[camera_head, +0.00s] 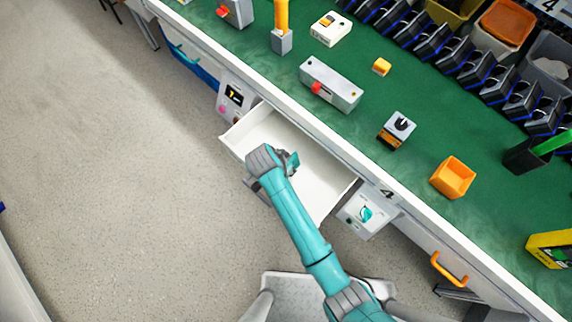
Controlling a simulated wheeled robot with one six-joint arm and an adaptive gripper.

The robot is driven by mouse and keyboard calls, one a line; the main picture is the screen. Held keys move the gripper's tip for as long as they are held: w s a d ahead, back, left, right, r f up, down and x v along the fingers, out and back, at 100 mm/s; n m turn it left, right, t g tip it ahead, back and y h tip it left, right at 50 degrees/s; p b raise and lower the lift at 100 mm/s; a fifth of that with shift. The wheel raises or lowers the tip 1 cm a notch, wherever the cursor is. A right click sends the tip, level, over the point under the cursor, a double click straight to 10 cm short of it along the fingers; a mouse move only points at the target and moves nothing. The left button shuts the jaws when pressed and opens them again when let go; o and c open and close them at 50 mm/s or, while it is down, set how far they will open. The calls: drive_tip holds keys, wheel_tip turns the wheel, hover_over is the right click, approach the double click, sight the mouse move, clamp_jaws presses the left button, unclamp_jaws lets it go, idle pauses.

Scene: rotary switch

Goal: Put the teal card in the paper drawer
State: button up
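A white drawer (252,129) is pulled out from under the bench front and looks empty where I can see into it. I take it as the paper drawer. My teal arm reaches up from the bottom of the picture, and my gripper (290,162) is over the open drawer. The gripper is small and partly hidden by the wrist, so its fingers and anything between them cannot be made out. I cannot pick out a teal card. A small teal part (366,214) shows on a white box under the bench edge, right of the drawer; it looks like a knob.
An orange handle (450,268) sticks out at lower right. The floor at left is clear.

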drive_tip(key=o, duration=0.9)
drive_tip(key=shift+c, duration=0.2)
drive_tip(key=v, duration=1.2)
drive_tip(key=shift+s, duration=0.1)
